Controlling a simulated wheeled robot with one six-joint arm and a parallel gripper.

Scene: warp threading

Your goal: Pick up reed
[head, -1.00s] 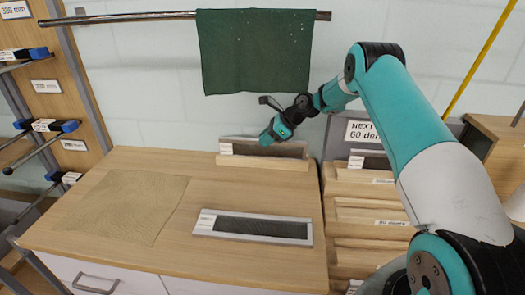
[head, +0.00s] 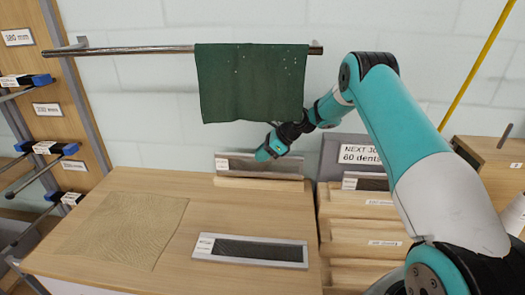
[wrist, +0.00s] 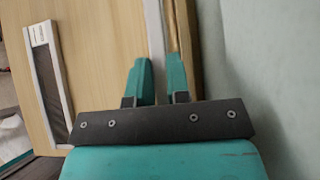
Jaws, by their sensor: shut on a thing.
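A long framed reed (head: 285,168) with a grey frame and dark mesh stands on edge at the back of the table, at its wooden stand (head: 260,184). In the wrist view my gripper (wrist: 158,72) is shut on the reed, whose pale edge (wrist: 154,30) runs between the two teal fingers. The reed shows more of its height above the stand; whether it is fully clear of the slot I cannot tell. A second reed (head: 250,250) lies flat at the front, also in the wrist view (wrist: 48,80).
A tan woven mat (head: 130,230) lies on the table's left. A wooden rack (head: 365,225) with labelled slots stands right, by a "60 dents" sign (head: 358,154). A green cloth (head: 250,85) hangs from a rail above. The wall is close behind the stand.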

